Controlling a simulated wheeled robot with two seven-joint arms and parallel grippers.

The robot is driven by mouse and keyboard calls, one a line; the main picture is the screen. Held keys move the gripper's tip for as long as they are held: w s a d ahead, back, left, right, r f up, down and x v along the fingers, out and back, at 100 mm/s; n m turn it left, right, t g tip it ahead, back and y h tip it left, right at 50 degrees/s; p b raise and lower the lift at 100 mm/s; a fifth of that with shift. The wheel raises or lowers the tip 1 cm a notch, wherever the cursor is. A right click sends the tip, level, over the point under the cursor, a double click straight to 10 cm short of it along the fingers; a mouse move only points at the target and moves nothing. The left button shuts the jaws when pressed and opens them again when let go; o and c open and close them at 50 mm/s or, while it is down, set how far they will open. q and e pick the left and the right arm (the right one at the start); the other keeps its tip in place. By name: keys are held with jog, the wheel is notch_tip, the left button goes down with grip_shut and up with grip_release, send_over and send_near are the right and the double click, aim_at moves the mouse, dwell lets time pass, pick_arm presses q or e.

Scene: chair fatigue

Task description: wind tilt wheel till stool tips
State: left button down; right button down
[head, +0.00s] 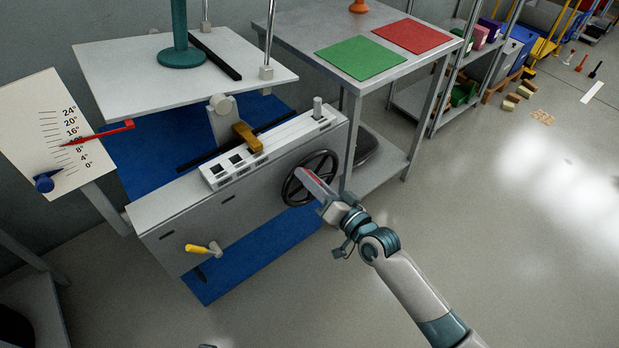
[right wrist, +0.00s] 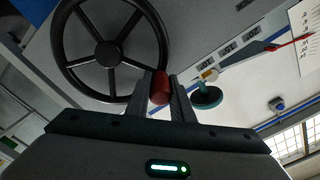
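The black spoked tilt wheel (head: 311,178) is on the front of a grey bench machine. My right gripper (head: 318,186) is at the wheel. In the right wrist view its fingers (right wrist: 160,97) sit on both sides of the wheel's red handle (right wrist: 160,87) and appear closed on it. The stool's round teal base and post (head: 181,57) stand upright on the white plate (head: 120,75); its top is out of frame. The angle board (head: 30,125) has a red pointer (head: 105,132) between the 8 and 16 degree marks.
A yellow-handled lever (head: 197,248) sticks out of the machine front. A grey table (head: 300,25) with green (head: 360,57) and red (head: 411,36) mats stands behind the wheel.

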jog(key=shift+d+r, duration=0.1)
jog(key=shift+d, duration=0.05)
jog(key=shift+w+d+r+m+p, duration=0.2)
jog(key=shift+w+d+m+p, duration=0.2)
jog(key=shift+m, duration=0.4)
jog(key=shift+w+d+m, duration=0.15)
jog(key=shift+d+m, duration=0.05)
jog(key=shift+m, duration=0.2)
pick_arm(q)
jog(key=x, duration=0.2)
jog(key=shift+w+f, duration=0.2)
jog(key=shift+f, duration=0.05)
pick_arm(e)
jog(key=c, duration=1.5)
grip_release()
jog(key=shift+c, duration=0.2)
pick_arm(q)
jog(key=shift+s, duration=0.1)
